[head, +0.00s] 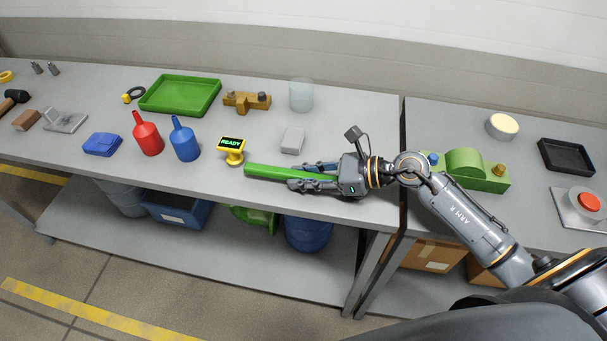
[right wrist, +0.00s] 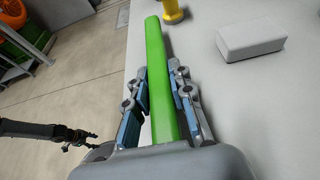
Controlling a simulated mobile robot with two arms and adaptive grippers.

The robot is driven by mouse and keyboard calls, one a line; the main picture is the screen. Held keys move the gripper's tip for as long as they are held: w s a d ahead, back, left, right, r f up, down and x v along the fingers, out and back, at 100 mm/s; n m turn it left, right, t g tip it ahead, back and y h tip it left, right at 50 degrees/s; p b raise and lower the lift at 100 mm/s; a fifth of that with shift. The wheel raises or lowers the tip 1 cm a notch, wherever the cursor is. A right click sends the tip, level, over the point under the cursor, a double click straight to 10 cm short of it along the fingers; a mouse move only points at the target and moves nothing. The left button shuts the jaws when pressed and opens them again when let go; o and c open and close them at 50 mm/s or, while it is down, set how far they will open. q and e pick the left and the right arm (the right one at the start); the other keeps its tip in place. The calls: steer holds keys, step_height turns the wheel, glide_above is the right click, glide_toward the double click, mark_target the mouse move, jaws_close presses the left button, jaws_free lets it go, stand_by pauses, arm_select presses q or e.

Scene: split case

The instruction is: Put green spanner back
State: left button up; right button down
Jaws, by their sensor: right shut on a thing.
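The green spanner (head: 268,172) shows as a long green bar near the front edge of the left table. My right gripper (head: 300,176) is shut on it, with one finger on each side. In the right wrist view, the green spanner (right wrist: 157,50) runs forward between the blue-padded fingers, and its near end is hidden by the gripper body. I cannot tell whether it touches the tabletop. A dark gripper, which looks like my left gripper (right wrist: 82,138), shows small at the lower left of the right wrist view; its jaws are too small to read.
A yellow stand with a READY display (head: 232,150) is just beyond the spanner's far end. A grey block (head: 292,140) lies behind the spanner. Red (head: 147,138) and blue (head: 185,144) bottles stand to the left. A green tray (head: 160,110) is farther back. A gap separates the two tables.

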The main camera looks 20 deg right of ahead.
steer(key=c, duration=1.2)
jaws_free()
steer(key=shift+f, duration=0.1)
steer(key=shift+d+r, duration=0.1)
steer(key=shift+r, duration=0.1)
steer(key=b+v, duration=0.2)
steer(key=v, duration=0.8)
steer(key=shift+s+d+f, duration=0.1)
steer(key=shift+s+d, duration=0.05)
steer(key=shift+d, duration=0.05)
steer(key=shift+s+d+r, duration=0.3)
steer(key=shift+d+r, duration=0.05)
steer(key=shift+d, duration=0.15)
steer(key=shift+r, duration=0.1)
